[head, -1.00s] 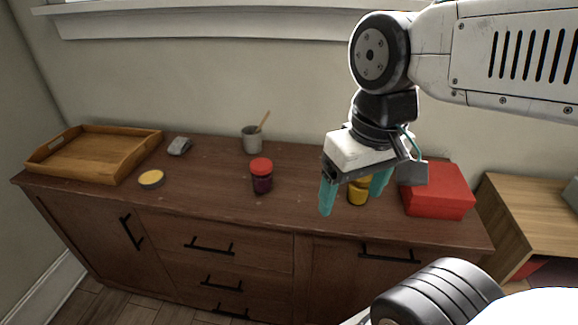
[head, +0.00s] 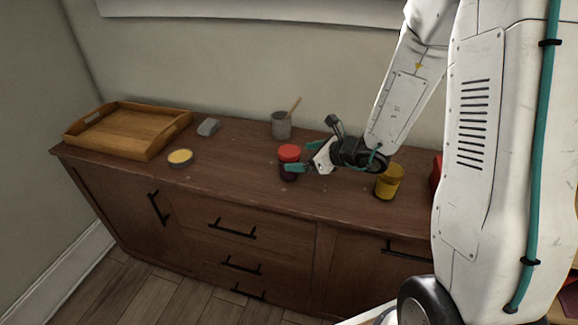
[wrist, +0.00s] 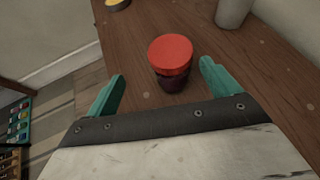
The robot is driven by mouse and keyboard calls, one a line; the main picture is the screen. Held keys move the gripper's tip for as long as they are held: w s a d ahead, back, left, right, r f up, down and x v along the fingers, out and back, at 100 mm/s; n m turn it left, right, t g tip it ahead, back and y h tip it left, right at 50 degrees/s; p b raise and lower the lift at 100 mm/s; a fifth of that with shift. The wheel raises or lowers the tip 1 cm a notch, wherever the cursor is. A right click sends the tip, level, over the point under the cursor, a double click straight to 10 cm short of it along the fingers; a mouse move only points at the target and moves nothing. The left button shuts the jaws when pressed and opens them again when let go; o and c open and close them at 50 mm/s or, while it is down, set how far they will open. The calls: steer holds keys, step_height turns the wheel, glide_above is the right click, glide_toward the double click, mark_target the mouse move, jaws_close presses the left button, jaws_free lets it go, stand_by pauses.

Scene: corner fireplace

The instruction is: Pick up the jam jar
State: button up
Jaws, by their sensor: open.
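The jam jar (head: 289,154), dark with a red lid, stands upright on the brown wooden cabinet top. In the wrist view the jar (wrist: 171,57) is ahead of and between my two teal fingers, with a gap on each side. My gripper (head: 300,168) is open and low beside the jar, reaching toward it from the right. One finger passes in front of the jar's body in the head view, hiding part of it. The gripper also shows in the wrist view (wrist: 160,90), and nothing is held in it.
A grey cup (head: 281,126) with a wooden stick stands behind the jar. A yellow jar (head: 388,182) stands to the right, close to my arm. A yellow-topped tin (head: 180,158), a small grey object (head: 208,127) and a wooden tray (head: 150,148) are on the left.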

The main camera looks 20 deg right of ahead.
mark_target(289, 160)
steer(key=shift+w+d+f+m+h, duration=0.25)
steer(key=shift+d+f+m, duration=0.1)
steer(key=shift+f, duration=0.2)
steer(key=shift+w+d+f+m+h, duration=0.15)
steer(key=shift+w+d+f+m, duration=0.15)
steer(key=shift+f, duration=0.2)
steer(key=x, duration=0.7)
steer(key=shift+a+f, duration=0.1)
steer(key=shift+a, duration=0.1)
steer(key=shift+c, duration=0.3)
steer(key=c, duration=1.3)
steer(key=shift+o, duration=0.2)
